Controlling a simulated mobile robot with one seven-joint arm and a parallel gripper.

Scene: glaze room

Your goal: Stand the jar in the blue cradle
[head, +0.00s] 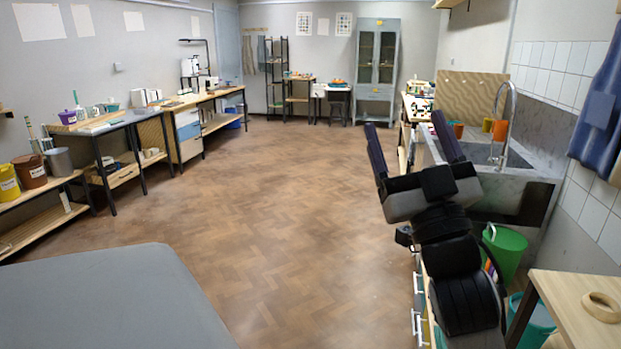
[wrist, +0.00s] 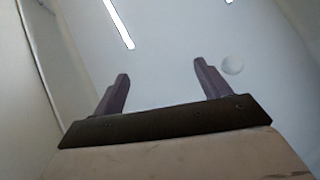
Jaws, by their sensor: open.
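My gripper (head: 404,119) is raised in front of the counter and sink on the right, its two fingers spread wide with nothing between them. In the wrist view my gripper (wrist: 160,68) points up at the ceiling, open and empty. I cannot pick out the blue cradle in either view. I cannot tell which vessel is the jar. Small orange pots (head: 500,130) stand by the sink, partly behind the tap. My arm and gripper hide part of the right-hand counter.
A sink with a tall tap (head: 514,100) is at the right. A green bucket (head: 505,250) stands below it. A wooden table (head: 572,300) with a tape ring (head: 601,307) is at front right. Workbenches (head: 100,125) line the left wall. The middle floor (head: 270,200) is clear.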

